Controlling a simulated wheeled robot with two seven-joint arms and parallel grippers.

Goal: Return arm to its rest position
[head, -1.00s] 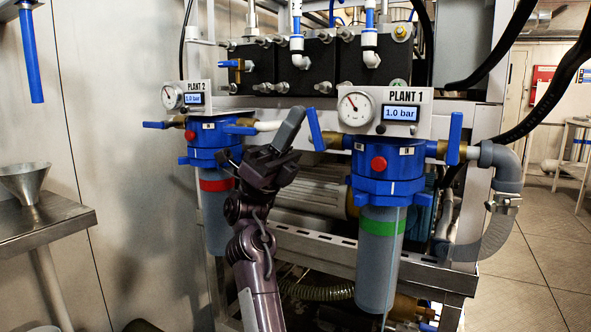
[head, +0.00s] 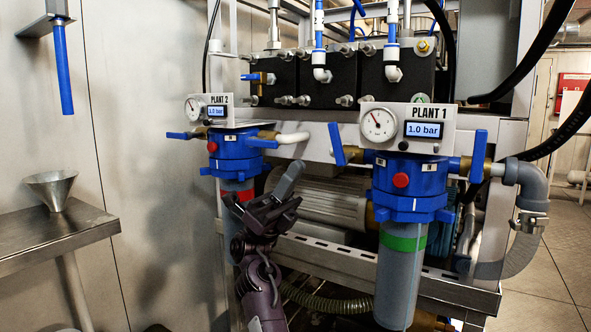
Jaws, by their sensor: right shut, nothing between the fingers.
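My right gripper (head: 282,188) is in front of the frame, between the two filter housings. It is shut, with nothing in it, and its fingertips point up. It overlaps part of the Plant 2 filter housing (head: 237,150), which has a blue head and a red band. The Plant 1 filter housing (head: 411,185), with a blue head and a green band, stands to the right, apart from the gripper. Both panels read 1.0 bar: the Plant 2 panel (head: 222,99) and the Plant 1 panel (head: 438,114). My left gripper is not in view.
A steel side table (head: 50,235) with a funnel (head: 52,188) stands at the left. A metal frame rail (head: 330,255) runs behind my arm. Blue valve handles (head: 337,144) stick out beside the housings. A grey elbow pipe (head: 533,190) is at the right. The wall side at the left is open.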

